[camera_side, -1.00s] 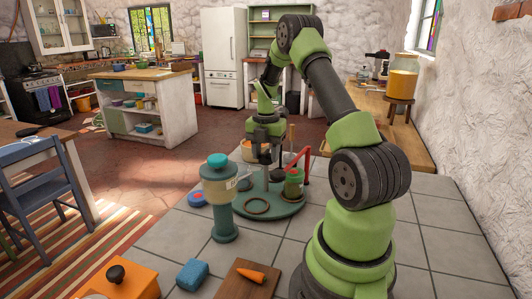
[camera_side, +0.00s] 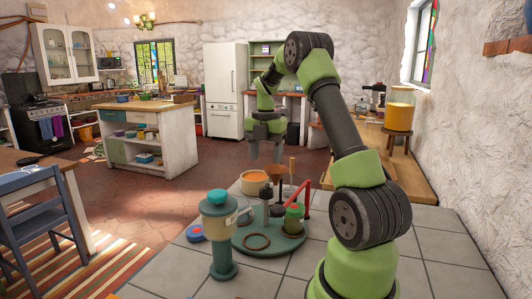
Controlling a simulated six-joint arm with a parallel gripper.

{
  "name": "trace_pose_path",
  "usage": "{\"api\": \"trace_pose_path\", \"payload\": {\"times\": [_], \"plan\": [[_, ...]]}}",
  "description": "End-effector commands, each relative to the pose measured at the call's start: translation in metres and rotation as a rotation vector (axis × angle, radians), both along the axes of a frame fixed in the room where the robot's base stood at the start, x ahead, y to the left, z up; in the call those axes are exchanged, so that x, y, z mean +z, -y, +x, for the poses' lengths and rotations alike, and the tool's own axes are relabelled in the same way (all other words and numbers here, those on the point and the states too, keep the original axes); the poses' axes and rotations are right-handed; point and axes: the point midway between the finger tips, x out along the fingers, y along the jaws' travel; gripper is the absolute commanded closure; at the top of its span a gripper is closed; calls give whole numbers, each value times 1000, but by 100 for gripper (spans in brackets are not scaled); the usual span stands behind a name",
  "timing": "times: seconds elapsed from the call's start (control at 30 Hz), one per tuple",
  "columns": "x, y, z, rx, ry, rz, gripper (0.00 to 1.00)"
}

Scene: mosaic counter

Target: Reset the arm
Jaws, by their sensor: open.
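My gripper (camera_side: 266,153) hangs from my green and dark grey arm, above the far part of the tiled counter (camera_side: 405,245). Its fingers point down, apart, with nothing seen between them. Below it stands a round teal stand (camera_side: 275,246) with a dark funnel-like piece, a green jar (camera_side: 294,219) and a red lever (camera_side: 302,197). A pot with orange contents (camera_side: 254,182) sits just behind the stand, below my gripper and apart from it.
A teal and cream canister (camera_side: 221,240) stands upright at the stand's near left. A blue and red round piece (camera_side: 196,233) lies beside it. A side counter at right holds a jar of yellow liquid (camera_side: 399,110). Tiles at the front right are clear.

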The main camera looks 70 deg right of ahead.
Motion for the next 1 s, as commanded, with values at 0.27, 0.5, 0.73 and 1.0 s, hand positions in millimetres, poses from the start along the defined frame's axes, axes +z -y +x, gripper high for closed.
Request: {"api": "trace_pose_path", "payload": {"times": [0.27, 0.5, 0.73, 1.0], "plan": [[5, 0, 0, 0, -1, 1, 46], [5, 0, 0, -1, -1, 1, 46], [31, -34, 14, -152, 55, -25, 46], [91, -147, 18, -697, 258, 33, 46]]}}
